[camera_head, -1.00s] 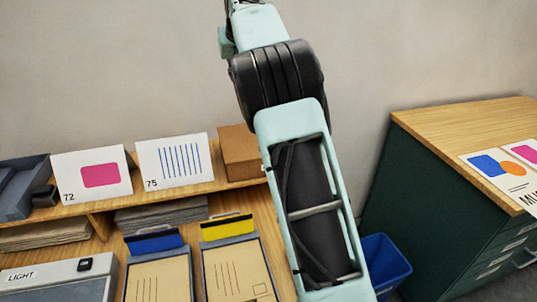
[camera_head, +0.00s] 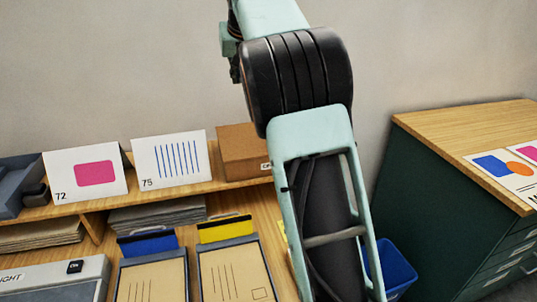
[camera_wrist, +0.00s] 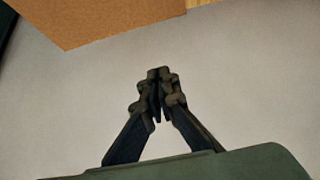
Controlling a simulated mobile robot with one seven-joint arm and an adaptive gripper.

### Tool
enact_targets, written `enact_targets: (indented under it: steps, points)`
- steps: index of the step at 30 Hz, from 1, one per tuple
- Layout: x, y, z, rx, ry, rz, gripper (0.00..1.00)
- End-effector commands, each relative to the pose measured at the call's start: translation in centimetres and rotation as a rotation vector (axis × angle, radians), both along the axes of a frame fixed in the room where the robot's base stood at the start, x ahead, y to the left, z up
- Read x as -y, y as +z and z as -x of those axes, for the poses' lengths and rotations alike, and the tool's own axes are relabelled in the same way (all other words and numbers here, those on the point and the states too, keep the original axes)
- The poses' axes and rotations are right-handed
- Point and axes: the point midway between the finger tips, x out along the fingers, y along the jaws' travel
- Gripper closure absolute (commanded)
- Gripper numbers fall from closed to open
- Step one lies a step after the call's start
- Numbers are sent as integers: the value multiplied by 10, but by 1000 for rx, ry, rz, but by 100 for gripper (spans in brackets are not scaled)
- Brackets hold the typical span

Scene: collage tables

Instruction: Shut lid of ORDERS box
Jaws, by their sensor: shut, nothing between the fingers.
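No box that I can read as ORDERS shows in full. A brown cardboard box (camera_head: 243,151) stands on the shelf left of my arm in the head view; only the first letters of its label show, the rest is behind my arm. In the wrist view my gripper (camera_wrist: 158,75) is shut and empty, over a plain grey surface. A brown cardboard-like surface (camera_wrist: 105,20) crosses the top left of that view, apart from the fingertips. I cannot tell whether it is the same box. My gripper is out of the head view.
Cards 72 (camera_head: 85,176) and 75 (camera_head: 169,159) stand on the shelf (camera_head: 70,209). Below are two clipboards (camera_head: 150,280) (camera_head: 234,274) and a grey LIGHT case (camera_head: 55,280). A blue bin (camera_head: 396,266) and a green cabinet (camera_head: 424,200) stand at right.

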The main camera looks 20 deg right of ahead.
Motion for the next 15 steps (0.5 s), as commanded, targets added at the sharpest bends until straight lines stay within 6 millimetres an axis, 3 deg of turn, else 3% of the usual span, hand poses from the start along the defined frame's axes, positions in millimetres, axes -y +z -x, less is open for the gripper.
enact_targets:
  steps: [15]
  points:
    - [0, -2, 25, -1, 1, -1, 100]
